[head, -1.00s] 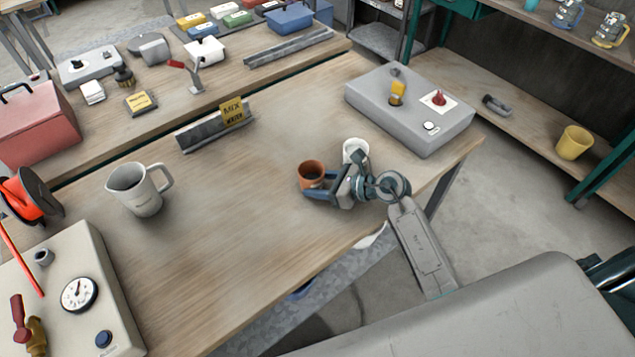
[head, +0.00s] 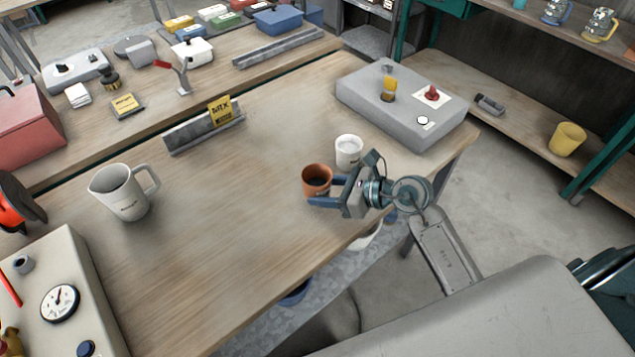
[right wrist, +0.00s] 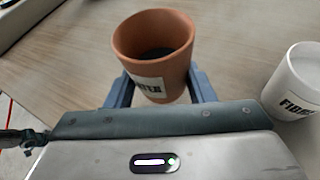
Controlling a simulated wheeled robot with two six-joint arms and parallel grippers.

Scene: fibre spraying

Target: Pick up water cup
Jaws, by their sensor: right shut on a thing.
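A terracotta cup (head: 316,178) with a dark inside stands upright near the table's front right; in the right wrist view it shows from above (right wrist: 153,50). It bears a white label whose word I cannot read clearly. My right gripper (head: 328,192) is shut on this cup, one blue finger on each side of it. I cannot tell whether its base touches the table. A white cup (head: 348,151) stands just behind and to the right; its label in the right wrist view (right wrist: 297,85) seems to read FIBER. My left gripper is not in view.
A grey box (head: 400,105) with a red button stands at the right rear. A white pitcher (head: 122,195) and a gauge box (head: 65,270) are at left. A metal bar with a yellow MIX sign (head: 205,128) lies behind. The table's middle is clear.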

